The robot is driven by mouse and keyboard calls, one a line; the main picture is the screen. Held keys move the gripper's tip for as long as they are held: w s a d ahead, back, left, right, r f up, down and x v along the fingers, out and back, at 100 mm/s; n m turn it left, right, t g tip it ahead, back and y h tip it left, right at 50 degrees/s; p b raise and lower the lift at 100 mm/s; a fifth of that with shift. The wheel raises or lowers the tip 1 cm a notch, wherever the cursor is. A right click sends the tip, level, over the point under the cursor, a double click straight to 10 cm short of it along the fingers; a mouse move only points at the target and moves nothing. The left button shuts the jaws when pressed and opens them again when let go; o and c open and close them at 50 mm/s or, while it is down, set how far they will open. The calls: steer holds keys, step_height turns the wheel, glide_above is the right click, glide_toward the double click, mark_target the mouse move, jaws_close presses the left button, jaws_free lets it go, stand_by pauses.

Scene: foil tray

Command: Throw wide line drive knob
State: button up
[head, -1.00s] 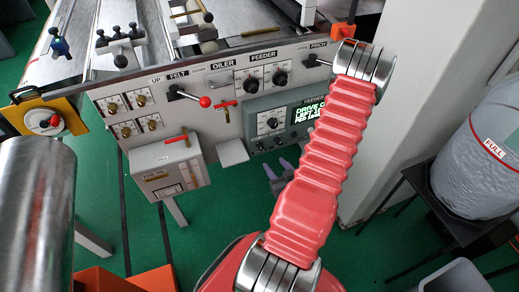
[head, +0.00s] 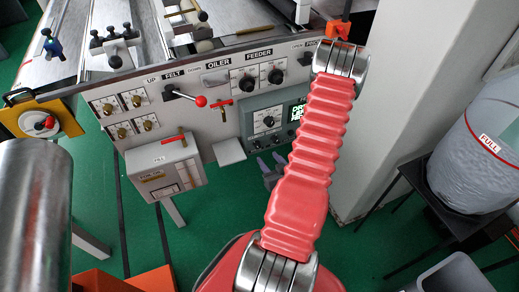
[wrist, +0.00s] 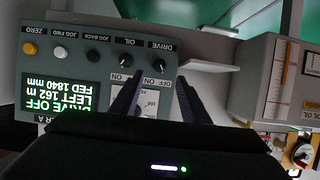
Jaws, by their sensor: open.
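The feeder control box is grey-green, with a lit screen reading DRIVE OFF. It shows in the head view (head: 243,120) and upside down in the wrist view (wrist: 70,85). Its small black DRIVE knob (wrist: 159,66), with OFF and ON labels, lies between my fingertips in the wrist picture; contact cannot be told. The OIL knob (wrist: 127,60) is beside it. In the head view my gripper (head: 270,161) is below the box, and my arm covers part of the screen.
JOG BACK (wrist: 92,56), JOG FWD (wrist: 60,52) and ZERO (wrist: 30,48) buttons line the same row. A pale box with a red lever (head: 165,168) stands left of the feeder box. A white column (head: 385,110) rises at right.

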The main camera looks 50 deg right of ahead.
mark_target(259, 147)
steer(key=x, duration=0.9)
steer(key=shift+w+d+f, duration=0.1)
steer(key=shift+w+d, duration=0.1)
steer(key=shift+w, duration=0.15)
steer(key=shift+c, duration=0.3)
steer(key=c, duration=1)
steer(key=m+t+y, duration=0.1)
steer(key=m, duration=0.1)
steer(key=m+t+y, duration=0.1)
steer(key=m, duration=0.1)
steer(key=shift+s+d, duration=0.15)
steer(key=shift+d, duration=0.05)
steer(key=m+t+y, duration=0.1)
steer(key=m, duration=0.1)
steer(key=m+t+y, duration=0.1)
steer(key=m, duration=0.1)
steer(key=shift+d+f, duration=0.1)
steer(key=shift+f, duration=0.15)
steer(key=shift+s+m, duration=0.1)
steer(key=shift+m, duration=0.2)
